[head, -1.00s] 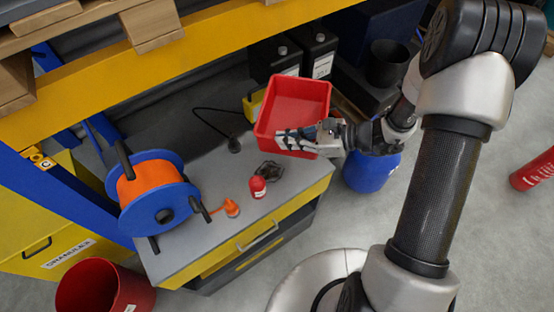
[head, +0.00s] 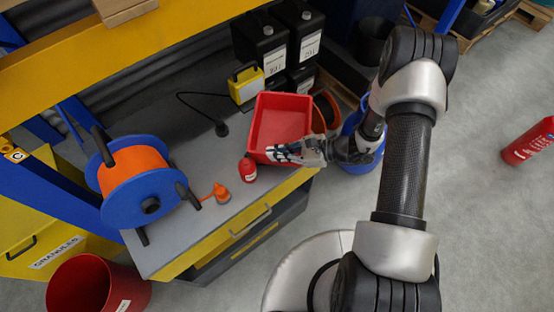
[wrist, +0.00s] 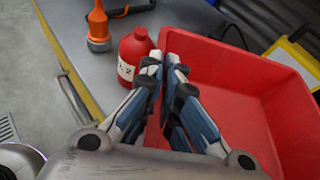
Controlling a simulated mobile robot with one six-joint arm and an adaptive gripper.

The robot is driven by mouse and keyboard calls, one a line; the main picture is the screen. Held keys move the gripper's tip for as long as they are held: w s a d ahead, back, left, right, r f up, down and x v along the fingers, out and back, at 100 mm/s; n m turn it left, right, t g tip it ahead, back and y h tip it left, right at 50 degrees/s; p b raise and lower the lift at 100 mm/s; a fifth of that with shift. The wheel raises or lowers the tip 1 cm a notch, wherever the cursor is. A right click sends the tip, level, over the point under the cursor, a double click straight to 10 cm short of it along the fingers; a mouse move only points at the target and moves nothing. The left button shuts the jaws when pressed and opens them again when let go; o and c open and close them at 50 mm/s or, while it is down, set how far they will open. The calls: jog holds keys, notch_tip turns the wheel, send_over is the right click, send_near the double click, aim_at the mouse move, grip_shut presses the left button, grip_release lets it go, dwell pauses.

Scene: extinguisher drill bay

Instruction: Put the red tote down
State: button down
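The red tote (head: 281,122) is an open, empty-looking box over the right end of the grey bench top (head: 190,232). It also shows in the wrist view (wrist: 245,100). My gripper (head: 275,152) is at its near wall. In the wrist view my gripper (wrist: 166,75) has one finger outside the wall and one inside, closed on it. I cannot tell whether the tote's base touches the bench. A small red bottle (head: 247,170) stands close beside the tote and shows near my fingertips in the wrist view (wrist: 133,55).
An orange nozzle-like item (head: 221,194) and a blue reel with orange hose (head: 140,180) are on the bench. A yellow box (head: 245,84) and black canisters (head: 262,45) stand behind the tote. A blue drum (head: 360,158) is at right.

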aim_at(266, 160)
jog(key=shift+f+b, duration=0.4)
jog(key=shift+f, duration=1.4)
jog(key=shift+f, duration=0.15)
jog(key=c, duration=1.8)
grip_release()
